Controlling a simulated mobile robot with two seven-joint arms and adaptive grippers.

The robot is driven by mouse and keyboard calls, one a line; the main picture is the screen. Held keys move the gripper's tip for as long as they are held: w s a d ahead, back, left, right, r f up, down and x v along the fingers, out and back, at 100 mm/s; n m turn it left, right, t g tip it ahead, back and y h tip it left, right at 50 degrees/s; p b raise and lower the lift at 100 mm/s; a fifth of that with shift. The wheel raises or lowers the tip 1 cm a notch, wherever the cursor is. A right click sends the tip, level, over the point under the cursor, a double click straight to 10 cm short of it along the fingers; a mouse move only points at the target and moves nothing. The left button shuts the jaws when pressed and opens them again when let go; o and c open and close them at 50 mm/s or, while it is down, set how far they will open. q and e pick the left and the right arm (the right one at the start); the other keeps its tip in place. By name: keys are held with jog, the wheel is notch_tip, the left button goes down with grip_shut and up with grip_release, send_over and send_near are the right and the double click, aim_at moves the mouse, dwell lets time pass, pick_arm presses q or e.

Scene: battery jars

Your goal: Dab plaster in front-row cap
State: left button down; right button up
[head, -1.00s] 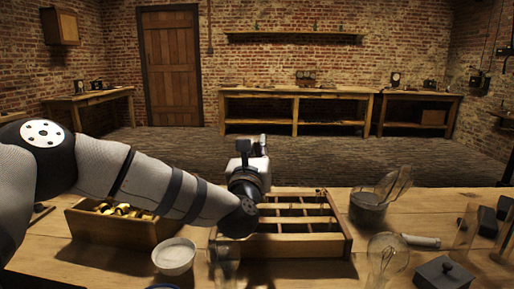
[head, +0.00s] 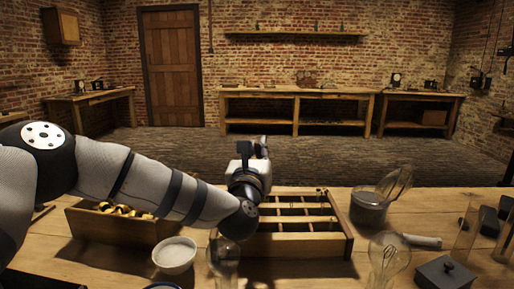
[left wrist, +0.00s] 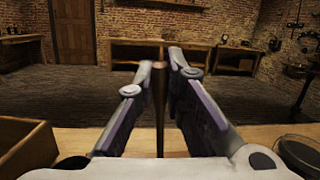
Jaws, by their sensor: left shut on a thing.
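My left gripper (head: 252,148) is above the far side of a wooden divided crate (head: 292,246), pointing away from me. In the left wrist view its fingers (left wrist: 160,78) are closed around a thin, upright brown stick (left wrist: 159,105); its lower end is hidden. A white bowl (head: 174,256) with pale contents, perhaps the plaster, stands at the crate's front left. Brass caps (head: 122,210) lie in a wooden box (head: 120,235) on the left. My arm hides part of the crate, and I cannot make out a cap in its front row. My right gripper is not in view.
A clear glass jar (head: 224,258) stands before the crate; another (head: 388,256) stands at its right. A dark pot with glassware (head: 368,212), a white roll (head: 423,241) and a dark lidded box (head: 443,273) are on the right. Some bench (head: 320,274) before the crate is bare.

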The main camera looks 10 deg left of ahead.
pick_arm(q)
jog(key=shift+f, duration=1.05)
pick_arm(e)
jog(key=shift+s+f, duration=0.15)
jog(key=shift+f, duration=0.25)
pick_arm(q)
jog(key=shift+w+r+p, duration=0.1)
jog(key=shift+r+p, duration=0.45)
jog(key=shift+r, duration=1.25)
jog(key=shift+w+r, duration=0.1)
jog(key=shift+r, duration=0.3)
jog(key=shift+r+p, duration=0.8)
jog(key=shift+r, duration=1.6)
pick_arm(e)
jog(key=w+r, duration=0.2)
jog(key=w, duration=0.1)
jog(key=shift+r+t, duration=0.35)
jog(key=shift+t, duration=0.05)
pick_arm(q)
jog(key=shift+f, duration=0.1)
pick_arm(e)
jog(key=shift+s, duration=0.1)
